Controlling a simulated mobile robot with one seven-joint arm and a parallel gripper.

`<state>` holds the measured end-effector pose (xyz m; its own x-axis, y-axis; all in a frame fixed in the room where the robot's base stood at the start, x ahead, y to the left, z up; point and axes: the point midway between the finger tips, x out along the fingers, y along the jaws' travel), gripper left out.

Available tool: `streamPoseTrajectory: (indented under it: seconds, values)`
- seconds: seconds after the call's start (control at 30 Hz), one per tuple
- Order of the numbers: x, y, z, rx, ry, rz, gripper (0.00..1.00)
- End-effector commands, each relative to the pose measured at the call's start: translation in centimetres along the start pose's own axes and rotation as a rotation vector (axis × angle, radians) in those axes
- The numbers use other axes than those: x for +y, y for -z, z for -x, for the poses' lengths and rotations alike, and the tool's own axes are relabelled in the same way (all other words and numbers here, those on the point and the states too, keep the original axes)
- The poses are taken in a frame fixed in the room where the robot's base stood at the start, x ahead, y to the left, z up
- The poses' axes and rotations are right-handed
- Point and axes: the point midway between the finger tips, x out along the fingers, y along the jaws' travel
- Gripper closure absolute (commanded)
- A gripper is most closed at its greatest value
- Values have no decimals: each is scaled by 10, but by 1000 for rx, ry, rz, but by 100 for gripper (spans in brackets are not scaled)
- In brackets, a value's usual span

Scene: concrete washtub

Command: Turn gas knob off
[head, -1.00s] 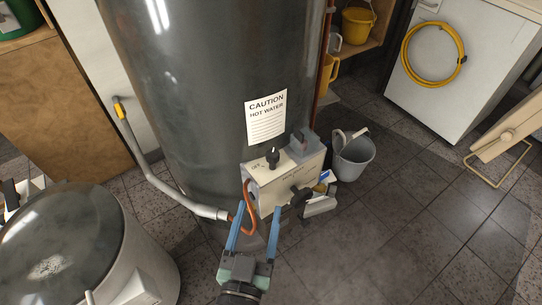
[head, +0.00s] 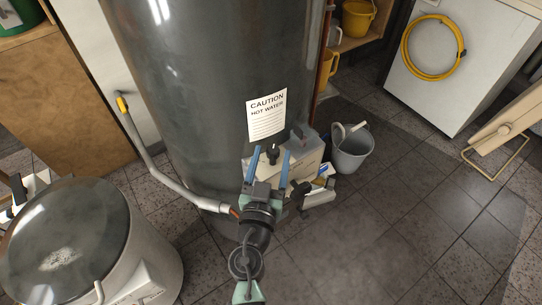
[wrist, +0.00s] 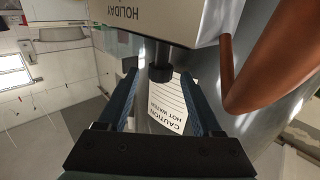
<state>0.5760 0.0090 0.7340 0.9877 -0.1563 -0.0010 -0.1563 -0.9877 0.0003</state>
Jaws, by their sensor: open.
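The white control box (head: 305,162) sits low on the front of the grey water tank. A black upright knob (head: 273,153) stands on its top; the likely same knob shows in the wrist view (wrist: 160,72). My gripper (head: 268,163) is open, its two blue fingers apart, with the top knob appearing between the fingertips in both views. I cannot tell whether a finger touches it. A second dark knob (head: 299,193) sticks out from the front of the box beside my gripper. The box's lower front is partly hidden by my gripper.
The tank (head: 205,90) bears a caution label (head: 266,116). An orange pipe (wrist: 270,60) runs close beside my gripper. A grey bucket (head: 351,152) stands right of the box, and a round lidded tub (head: 150,250) at lower left.

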Motion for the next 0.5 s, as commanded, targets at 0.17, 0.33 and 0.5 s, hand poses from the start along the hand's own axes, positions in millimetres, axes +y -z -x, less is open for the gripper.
streamPoseTrajectory:
  seconds: [0.17, 0.33, 0.5]
  values:
    - [0, 0, 0, 0, 0, 0, 34]
    - [0, 0, 0, 1, 0, 0, 61]
    - [0, 0, 0, 1, 0, 0, 91]
